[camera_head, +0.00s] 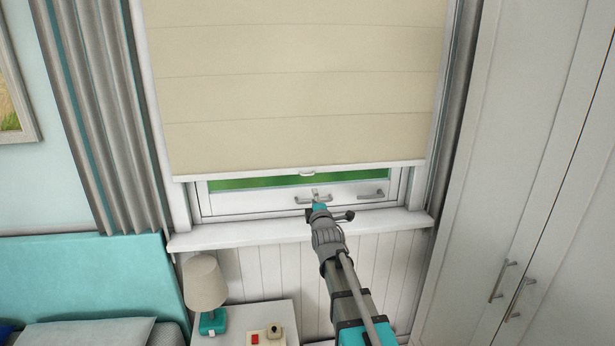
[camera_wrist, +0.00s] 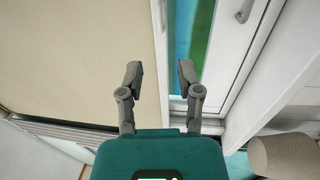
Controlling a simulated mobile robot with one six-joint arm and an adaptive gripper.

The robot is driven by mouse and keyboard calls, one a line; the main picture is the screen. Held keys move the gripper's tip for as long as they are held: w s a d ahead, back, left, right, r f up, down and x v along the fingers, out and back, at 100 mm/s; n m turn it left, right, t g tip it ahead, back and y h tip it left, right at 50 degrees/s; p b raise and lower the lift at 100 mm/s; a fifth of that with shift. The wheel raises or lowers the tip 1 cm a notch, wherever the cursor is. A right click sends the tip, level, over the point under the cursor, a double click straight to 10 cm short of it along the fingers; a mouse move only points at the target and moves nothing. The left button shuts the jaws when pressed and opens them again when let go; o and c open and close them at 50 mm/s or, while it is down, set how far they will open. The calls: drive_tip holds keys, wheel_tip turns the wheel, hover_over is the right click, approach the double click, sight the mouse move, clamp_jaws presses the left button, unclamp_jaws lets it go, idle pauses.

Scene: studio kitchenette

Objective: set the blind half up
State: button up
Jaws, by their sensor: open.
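The beige fabric blind (camera_head: 300,90) hangs over most of the window, lowered to a narrow strip of glass above the sill. Its white bottom rail (camera_head: 240,174) has a small pull tab (camera_head: 307,173) at the middle. My gripper (camera_head: 317,195) is just below the tab, in front of the lower window frame. In the wrist view the fingers (camera_wrist: 160,74) are open with nothing held. The rail's edge (camera_wrist: 159,60) appears between them, with the blind (camera_wrist: 70,60) to the left. I cannot tell how far the fingertips are from the rail.
The window frame has handles (camera_head: 371,196) low down, close to my gripper. Below are the sill (camera_head: 210,238) and a bedside table (camera_head: 275,315) with a lamp (camera_head: 206,283). A curtain (camera_head: 95,100) hangs left; a tall wardrobe (camera_head: 510,150) stands right.

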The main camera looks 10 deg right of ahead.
sight(308, 174)
drive_tip(key=w, duration=0.4)
drive_tip(key=w+r+p, duration=0.1)
drive_tip(key=w, duration=0.8)
drive_tip(key=shift+w+r+p, duration=0.25)
drive_tip(key=shift+r+p, duration=0.15)
drive_tip(key=shift+c, duration=0.3)
clamp_jaws()
